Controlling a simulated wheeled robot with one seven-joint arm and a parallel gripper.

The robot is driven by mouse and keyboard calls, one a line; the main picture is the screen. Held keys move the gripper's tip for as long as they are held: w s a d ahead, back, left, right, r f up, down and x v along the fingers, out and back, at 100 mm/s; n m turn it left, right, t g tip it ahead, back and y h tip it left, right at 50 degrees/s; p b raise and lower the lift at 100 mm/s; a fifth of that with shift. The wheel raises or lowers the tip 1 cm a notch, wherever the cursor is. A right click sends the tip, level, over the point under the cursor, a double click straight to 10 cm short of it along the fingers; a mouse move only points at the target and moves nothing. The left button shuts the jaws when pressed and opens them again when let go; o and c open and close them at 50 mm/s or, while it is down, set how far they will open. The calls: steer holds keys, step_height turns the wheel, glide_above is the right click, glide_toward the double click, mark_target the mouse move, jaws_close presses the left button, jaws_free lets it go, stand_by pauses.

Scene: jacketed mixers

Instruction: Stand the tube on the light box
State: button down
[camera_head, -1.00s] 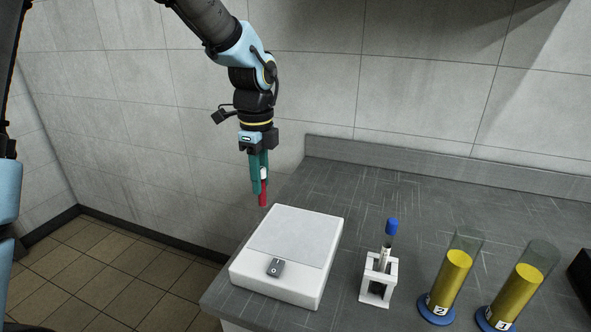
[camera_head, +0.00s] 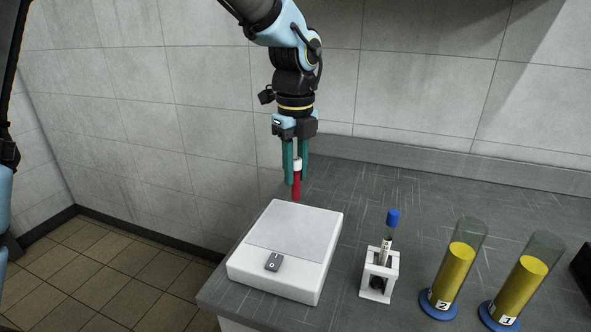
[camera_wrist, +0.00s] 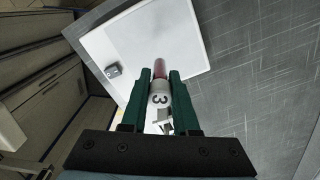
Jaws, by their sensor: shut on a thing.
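A red tube (camera_head: 296,187) with a white cap hangs roughly upright in my gripper (camera_head: 295,172), which is shut on it near its white top. In the wrist view the white cap (camera_wrist: 160,100) carries a "3" and sits between the green fingers, with the red part (camera_wrist: 159,69) beyond. The light box (camera_head: 297,231), a white slab with a grey top panel and a switch (camera_head: 273,262), lies on the counter; it also shows in the wrist view (camera_wrist: 190,65). The tube is in the air above the far side of the box, apart from it as far as I can tell.
Two yellow-filled cylinders on blue bases, marked 2 (camera_head: 455,270) and 1 (camera_head: 525,285), stand further right. The grey counter (camera_head: 375,190) behind is clear; its left edge runs close to the box.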

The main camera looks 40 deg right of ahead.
mark_target(295, 200)
steer(key=shift+f+b, duration=1)
steer(key=shift+f, duration=0.1)
steer(key=shift+f+b, duration=1.1)
steer(key=shift+f, duration=1.4)
steer(key=c, duration=0.6)
jaws_free()
steer(key=shift+o, duration=0.4)
steer(key=o, duration=0.4)
